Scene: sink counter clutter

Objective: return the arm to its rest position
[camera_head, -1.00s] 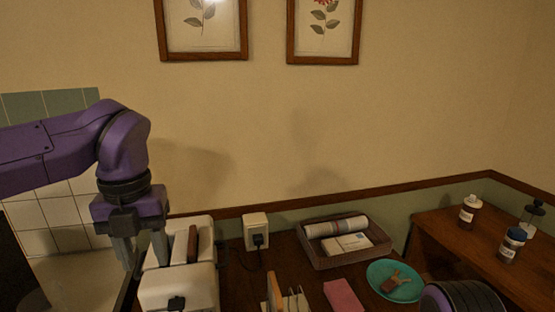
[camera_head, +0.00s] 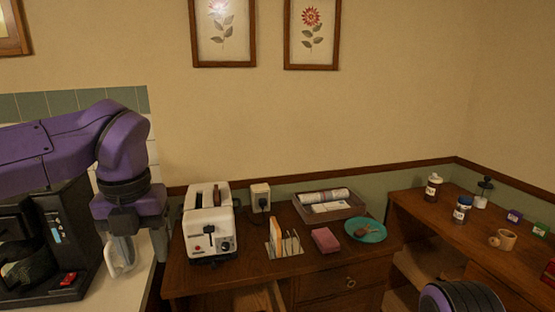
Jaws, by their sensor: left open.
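My left arm comes in from the left in the head view, purple with dark joints. Its gripper (camera_head: 121,243) points down and is open, with its grey fingers in front of a white mug-like thing (camera_head: 122,257) on the pale counter. I cannot tell whether they touch; nothing is clearly held. Part of my right arm, a dark ribbed purple link, shows at the bottom right. My right gripper is not in view.
A white toaster (camera_head: 208,224) stands right of the left gripper. A coffee machine (camera_head: 60,240) is at the left. On the wooden counter are a toast rack (camera_head: 283,243), pink sponge (camera_head: 326,240), teal plate (camera_head: 378,231) and tray (camera_head: 354,208). Bottles stand on the right shelf.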

